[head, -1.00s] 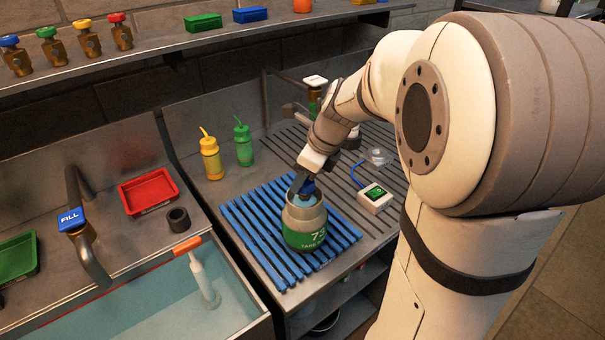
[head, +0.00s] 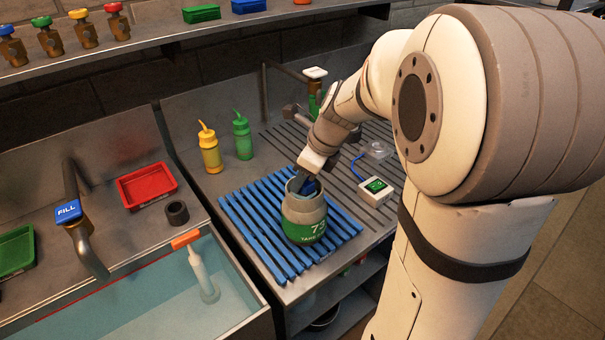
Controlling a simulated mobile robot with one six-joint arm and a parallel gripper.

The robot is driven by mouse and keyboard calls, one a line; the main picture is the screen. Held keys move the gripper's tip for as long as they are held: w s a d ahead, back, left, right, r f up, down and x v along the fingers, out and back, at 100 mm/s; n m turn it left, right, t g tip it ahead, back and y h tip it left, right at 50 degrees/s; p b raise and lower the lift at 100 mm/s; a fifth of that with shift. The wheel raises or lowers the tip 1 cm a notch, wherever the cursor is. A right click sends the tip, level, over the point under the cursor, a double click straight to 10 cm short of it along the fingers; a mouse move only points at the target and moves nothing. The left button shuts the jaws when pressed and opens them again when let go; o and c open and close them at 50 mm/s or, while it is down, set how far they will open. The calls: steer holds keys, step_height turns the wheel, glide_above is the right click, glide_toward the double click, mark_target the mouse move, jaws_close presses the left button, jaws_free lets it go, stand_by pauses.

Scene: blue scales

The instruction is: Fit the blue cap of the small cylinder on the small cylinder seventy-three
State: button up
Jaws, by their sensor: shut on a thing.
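The small cylinder seventy-three (head: 304,218), grey with a green band and a white number, stands upright on the blue slatted rack (head: 262,245). My gripper (head: 306,186) points down into the open-topped collar at its top. It is shut on the blue cap (head: 311,188), of which only a bit shows between the fingers and the collar rim. The collar hides the lower fingertips and the valve, so I cannot tell whether the cap touches it.
A small white scale (head: 375,191) with a green display stands right of the rack. A yellow bottle (head: 209,150) and a green bottle (head: 242,138) stand behind it. A water-filled tank (head: 150,300) and a red tray (head: 146,186) are to the left.

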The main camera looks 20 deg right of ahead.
steer(key=shift+f, duration=0.25)
steer(key=o, duration=1)
steer(key=v, duration=0.7)
steer(key=shift+s+d+r, duration=0.1)
steer(key=shift+r, duration=0.25)
steer(key=s+a+f+n+h, duration=0.1)
steer(key=s+n, duration=0.4)
steer(key=n, duration=0.3)
steer(key=s+f+n+h, duration=0.1)
steer(key=s+f+n, duration=0.1)
steer(key=s+n, duration=0.4)
steer(key=s+a+f+n+h, duration=0.1)
steer(key=s+n, duration=0.4)
steer(key=n, duration=0.6)
steer(key=shift+s+a+f+n+h, duration=0.15)
steer(key=shift+a+f+n+h, duration=0.15)
steer(key=shift+f, duration=0.2)
